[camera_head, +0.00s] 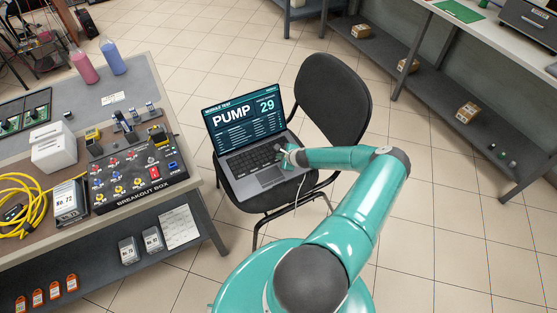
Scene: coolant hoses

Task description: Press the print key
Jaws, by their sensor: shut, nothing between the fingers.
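An open laptop (250,140) sits on the seat of a black chair (333,95). Its screen reads "PUMP" and "29" under a module test heading. The dark keyboard (250,160) faces me, and its single keys are too small to read, so I cannot pick out the print key. My gripper (280,150) is shut and empty at the right side of the keyboard, over or touching it; I cannot tell which. My gripper and wrist hide the keyboard's right end.
A workbench at the left holds a breakout box (137,172), a white box (54,147), yellow hose (22,205) and two bottles. A shelf bench (440,85) stands at the right. Tiled floor (450,215) lies clear between. A thin white cable hangs near the laptop's right edge.

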